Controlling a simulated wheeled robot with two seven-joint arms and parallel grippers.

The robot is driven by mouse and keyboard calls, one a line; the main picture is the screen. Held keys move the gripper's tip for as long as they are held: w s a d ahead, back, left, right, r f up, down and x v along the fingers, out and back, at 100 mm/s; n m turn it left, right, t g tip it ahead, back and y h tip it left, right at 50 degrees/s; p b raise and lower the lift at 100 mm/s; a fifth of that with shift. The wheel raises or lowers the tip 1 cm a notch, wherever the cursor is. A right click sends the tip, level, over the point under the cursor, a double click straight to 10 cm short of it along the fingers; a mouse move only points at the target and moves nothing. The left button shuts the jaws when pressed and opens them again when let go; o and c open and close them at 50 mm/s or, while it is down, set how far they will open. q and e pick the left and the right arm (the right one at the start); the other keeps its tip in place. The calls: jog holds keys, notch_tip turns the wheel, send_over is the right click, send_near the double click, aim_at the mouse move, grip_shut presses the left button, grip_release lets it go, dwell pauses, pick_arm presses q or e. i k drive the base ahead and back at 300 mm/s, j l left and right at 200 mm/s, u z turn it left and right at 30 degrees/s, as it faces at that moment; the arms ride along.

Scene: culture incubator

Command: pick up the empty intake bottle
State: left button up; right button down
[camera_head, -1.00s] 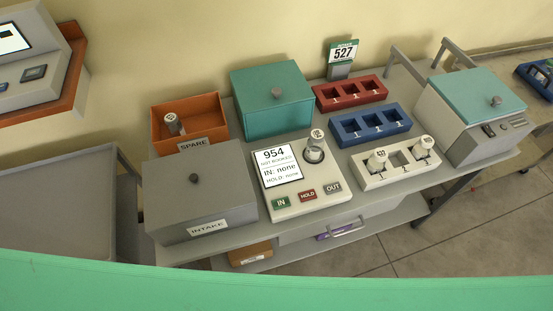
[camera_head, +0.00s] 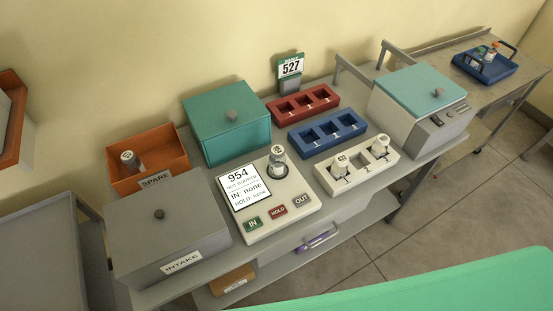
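The intake box (camera_head: 168,238) is a grey box with a lid and dark knob, labelled INTAKE, at the front left of the bench. Its lid is on, so its inside is hidden. One bottle (camera_head: 277,160) with a light cap stands upright in the round well of the reader (camera_head: 300,213), whose screen reads 954, "IN: none". Two bottles stand in the white rack (camera_head: 327,184): one on the left (camera_head: 340,165) and one on the right (camera_head: 379,148), with an empty slot between. I cannot tell which bottle is empty. Neither gripper is in view.
An orange SPARE bin (camera_head: 178,148) holds a bottle (camera_head: 130,160). A teal box (camera_head: 228,125), an empty red rack (camera_head: 301,104), an empty blue rack (camera_head: 326,136) and a teal-lidded grey box (camera_head: 415,110) share the bench. A blue tray (camera_head: 484,68) sits on a far-right table.

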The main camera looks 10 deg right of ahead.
aim_at(278, 157)
jog(key=z, duration=1.15)
jog(key=k+j+z, duration=0.55)
jog(key=k, duration=0.3)
jog(key=l, duration=0.1)
